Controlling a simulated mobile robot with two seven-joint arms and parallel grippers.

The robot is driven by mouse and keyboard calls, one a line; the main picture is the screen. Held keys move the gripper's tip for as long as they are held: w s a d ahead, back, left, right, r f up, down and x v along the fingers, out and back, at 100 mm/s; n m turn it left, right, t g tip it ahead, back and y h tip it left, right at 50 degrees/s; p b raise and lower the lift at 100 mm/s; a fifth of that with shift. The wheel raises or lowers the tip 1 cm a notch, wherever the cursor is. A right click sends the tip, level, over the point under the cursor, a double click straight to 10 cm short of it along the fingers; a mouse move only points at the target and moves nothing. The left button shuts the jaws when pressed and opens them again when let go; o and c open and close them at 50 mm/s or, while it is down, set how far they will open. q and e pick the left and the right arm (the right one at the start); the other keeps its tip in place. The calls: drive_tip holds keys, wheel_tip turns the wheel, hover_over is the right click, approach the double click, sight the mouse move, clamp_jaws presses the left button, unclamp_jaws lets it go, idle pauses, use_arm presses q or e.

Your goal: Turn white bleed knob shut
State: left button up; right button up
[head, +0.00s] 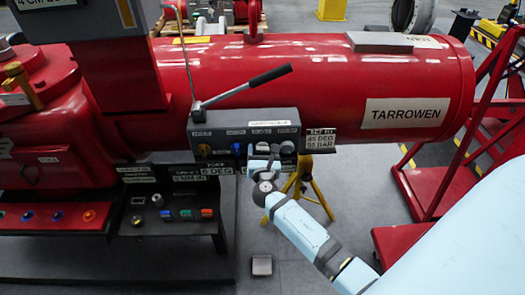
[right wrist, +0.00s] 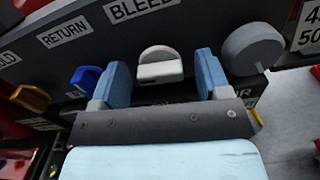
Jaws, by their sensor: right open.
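The white bleed knob (right wrist: 160,68) sits on the grey control panel under the BLEED label (right wrist: 142,8) in the right wrist view. Its raised grip bar looks roughly level there. My right gripper (right wrist: 162,64) is open, with one blue finger on each side of the knob and a visible gap to both. In the head view, the right gripper (head: 263,163) is at the lower front of the panel (head: 228,131) and partly covers the white knob. My left gripper is not in view.
A blue knob (right wrist: 86,76) is close left of the fingers, and a round grey knob (right wrist: 252,48) close right. A yellow knob (right wrist: 30,97) is farther left. A lever (head: 245,87) rises above the panel. A yellow stand (head: 316,187) is below the red cylinder (head: 330,95).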

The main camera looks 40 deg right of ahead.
drive_tip(key=c, duration=0.9)
use_arm(q)
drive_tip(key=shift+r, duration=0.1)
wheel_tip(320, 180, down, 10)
drive_tip(key=b, duration=1.2)
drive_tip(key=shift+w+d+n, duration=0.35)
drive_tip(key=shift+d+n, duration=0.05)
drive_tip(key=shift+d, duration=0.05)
use_arm(e)
drive_tip(key=shift+m, duration=7.9)
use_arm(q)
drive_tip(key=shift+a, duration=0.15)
